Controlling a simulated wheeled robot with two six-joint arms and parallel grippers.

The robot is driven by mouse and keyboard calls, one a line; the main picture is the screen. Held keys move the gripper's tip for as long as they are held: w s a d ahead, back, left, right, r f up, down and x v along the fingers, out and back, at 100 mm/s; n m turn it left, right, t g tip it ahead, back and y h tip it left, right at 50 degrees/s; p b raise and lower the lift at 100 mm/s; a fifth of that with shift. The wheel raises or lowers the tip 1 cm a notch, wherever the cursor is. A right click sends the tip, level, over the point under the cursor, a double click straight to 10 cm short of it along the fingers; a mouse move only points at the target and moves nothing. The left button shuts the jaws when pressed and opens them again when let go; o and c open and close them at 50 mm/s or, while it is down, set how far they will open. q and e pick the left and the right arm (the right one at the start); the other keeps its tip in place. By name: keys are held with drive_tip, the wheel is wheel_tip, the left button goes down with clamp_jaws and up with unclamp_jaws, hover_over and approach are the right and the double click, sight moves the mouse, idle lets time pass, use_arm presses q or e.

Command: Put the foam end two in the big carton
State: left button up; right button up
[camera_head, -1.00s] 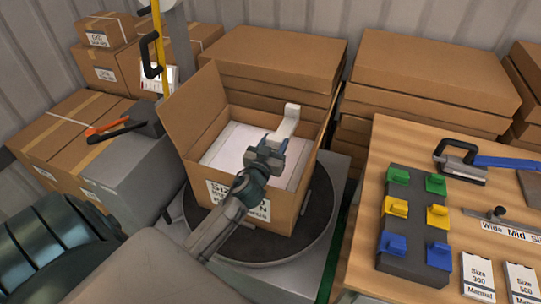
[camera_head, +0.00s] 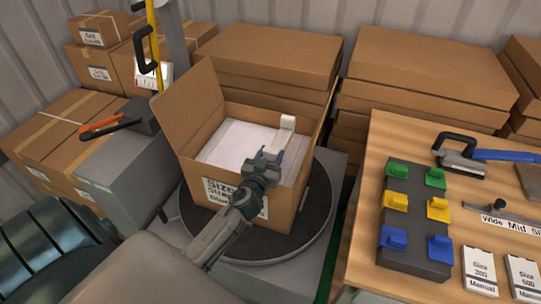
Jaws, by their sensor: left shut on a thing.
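The big carton (camera_head: 204,165) stands open on a dark round turntable, with a printed label on its front and one flap raised at the left. A white block (camera_head: 238,143) fills much of its inside. My left gripper (camera_head: 270,158) is over the right part of the carton's opening, shut on the white foam end (camera_head: 287,126). The foam end's upper part shows beyond the fingers; its lower part is hidden, so I cannot tell whether it touches the carton's contents. My right gripper is not in view.
The dark turntable (camera_head: 314,213) sits on a grey stand. A wooden table (camera_head: 356,200) at the right holds a dark block with coloured clips, manuals and a blue-handled tool. Stacked cartons (camera_head: 425,70) line the back. An orange-handled tool (camera_head: 105,125) lies left.

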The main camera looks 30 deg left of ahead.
use_arm(q)
drive_tip(key=shift+f+b, duration=0.4)
drive_tip(key=shift+b, duration=0.05)
drive_tip(key=o, duration=1)
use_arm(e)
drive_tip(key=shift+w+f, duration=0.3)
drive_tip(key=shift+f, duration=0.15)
use_arm(q)
drive_tip(key=shift+r, duration=0.1)
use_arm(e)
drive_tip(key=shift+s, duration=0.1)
